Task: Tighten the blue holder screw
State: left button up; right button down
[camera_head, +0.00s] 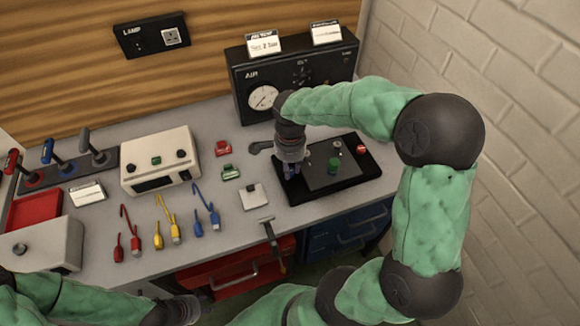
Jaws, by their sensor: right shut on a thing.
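The blue holder screw (288,173) is a small blue piece at the left side of a black board (340,190) on the bench. My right gripper (291,166) points down over it and is shut on it, hiding most of it. A green cylinder (334,166) stands upright on the board's grey plate, apart from the gripper. A red knob (361,149) sits at the board's right. My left gripper (190,309) is low in the picture, in front of the bench; its fingers are too unclear to judge.
A black air panel (300,75) with a gauge stands behind the board. A cream box (160,160), coloured cables (165,220) and a white square piece (254,196) are to the left. A hammer-like tool (269,233) hangs over the front edge. A brick wall (500,130) closes the right.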

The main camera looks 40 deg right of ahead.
jog(key=shift+w+d+r+m, duration=0.15)
jog(key=shift+w+r+m, duration=0.15)
jog(key=shift+m, duration=0.3)
jog(key=shift+s, duration=0.1)
jog(key=c, duration=1)
grip_release()
jog(key=shift+s+f, duration=0.1)
jog(key=shift+f, duration=0.05)
notch_tip(320, 180, up, 12)
